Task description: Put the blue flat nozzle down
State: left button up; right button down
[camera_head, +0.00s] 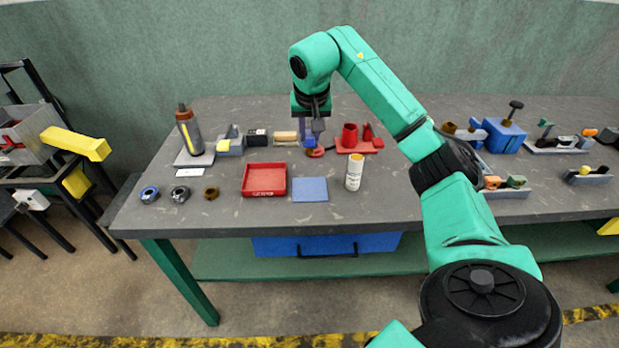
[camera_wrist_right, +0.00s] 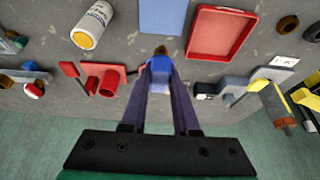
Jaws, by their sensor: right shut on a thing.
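My right gripper (camera_head: 312,112) reaches down over the back half of the table, pointing at the tabletop. In the right wrist view its two fingers (camera_wrist_right: 161,88) are closed on the sides of the blue flat nozzle (camera_wrist_right: 160,68). A small brown part shows just past the nozzle. In the head view the nozzle (camera_head: 308,142) shows low under the gripper, partly hidden by it. I cannot tell whether it touches the table. My left gripper is not in view.
The table's front strip is clear.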

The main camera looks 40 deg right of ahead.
notch_tip(320, 180, down, 12)
jog(key=shift+r+p, duration=0.1)
jog(key=shift+p, duration=0.25)
jog(key=shift+f, duration=0.3)
jog(key=shift+f, duration=0.1)
jog(key=c, duration=0.7)
grip_release()
jog(key=shift+o, duration=0.2)
jog(key=v, duration=1.2)
jog(key=shift+b, duration=0.45)
